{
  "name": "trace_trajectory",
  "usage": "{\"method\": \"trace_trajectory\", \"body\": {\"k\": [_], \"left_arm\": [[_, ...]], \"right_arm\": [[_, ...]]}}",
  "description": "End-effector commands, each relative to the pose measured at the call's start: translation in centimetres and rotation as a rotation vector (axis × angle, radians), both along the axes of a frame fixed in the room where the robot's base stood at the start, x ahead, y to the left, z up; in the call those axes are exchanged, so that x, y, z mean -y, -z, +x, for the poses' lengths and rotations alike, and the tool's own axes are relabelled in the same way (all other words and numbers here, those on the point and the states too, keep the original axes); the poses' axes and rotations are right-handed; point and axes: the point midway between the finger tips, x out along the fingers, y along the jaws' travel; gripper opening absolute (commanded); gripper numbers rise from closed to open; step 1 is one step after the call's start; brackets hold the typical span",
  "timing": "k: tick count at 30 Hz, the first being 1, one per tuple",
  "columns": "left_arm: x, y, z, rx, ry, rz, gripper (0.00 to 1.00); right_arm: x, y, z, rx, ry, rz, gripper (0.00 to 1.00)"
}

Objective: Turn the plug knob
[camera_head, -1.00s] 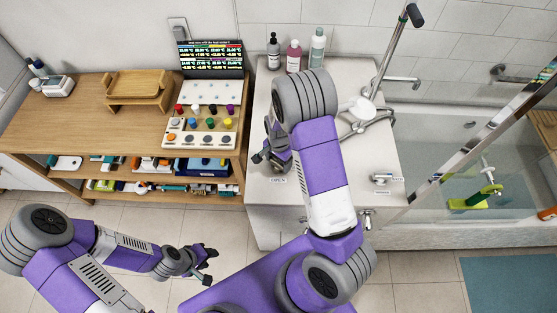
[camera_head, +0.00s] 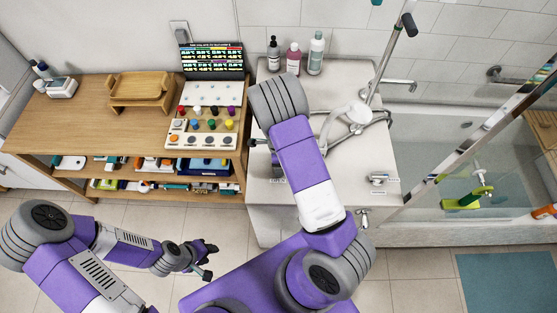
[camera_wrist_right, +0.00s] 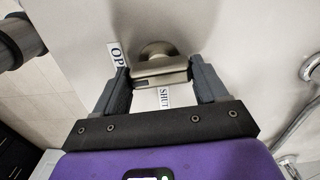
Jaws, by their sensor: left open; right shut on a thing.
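The plug knob (camera_wrist_right: 158,48), metal with a round base and a flat bar handle, shows in the right wrist view. My right gripper (camera_wrist_right: 159,73) is shut on the bar, one dark finger at each end. A partly hidden label reading "OP" (camera_wrist_right: 117,54) lies left of the knob, and a "SHUT" label (camera_wrist_right: 164,98) lies just below the bar. In the head view my right arm hides the knob and most of that gripper over the white vanity top. My left gripper (camera_head: 208,261) is open and empty above the floor tiles, left of the vanity.
A second metal knob (camera_head: 379,179) stands at the right of the vanity top (camera_head: 355,165). Bottles (camera_head: 293,59) stand at the back. A wooden shelf (camera_head: 75,125) is at left, the bathtub (camera_head: 425,140) with a glass screen at right. The floor near my left gripper is clear.

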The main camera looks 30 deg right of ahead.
Motion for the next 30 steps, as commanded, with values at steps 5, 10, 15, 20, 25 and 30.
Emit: {"method": "trace_trajectory", "body": {"k": [5,10,15,20,25,30], "left_arm": [[0.01,-0.39,0.00,0.000,0.000,0.000,0.43],[-0.01,-0.50,0.00,0.000,0.000,0.000,0.43],[0.00,-0.51,0.00,0.000,0.000,0.000,0.43],[0.01,-0.50,-0.01,0.000,0.000,0.000,0.43],[0.00,-0.50,0.00,0.000,0.000,0.000,0.43],[-0.01,-0.51,0.00,0.000,0.000,0.000,0.43]], "right_arm": [[-0.16,0.22,-0.31,-0.009,0.063,0.002,0.42],[-0.17,0.28,-0.34,-0.010,0.093,0.002,0.42],[-0.18,0.31,-0.36,-0.010,0.101,0.003,0.42],[-0.18,0.33,-0.37,-0.011,0.102,0.003,0.42],[-0.19,0.34,-0.37,-0.011,0.102,0.003,0.81],[-0.12,0.25,-0.26,-0.008,0.101,0.002,0.98]]}}
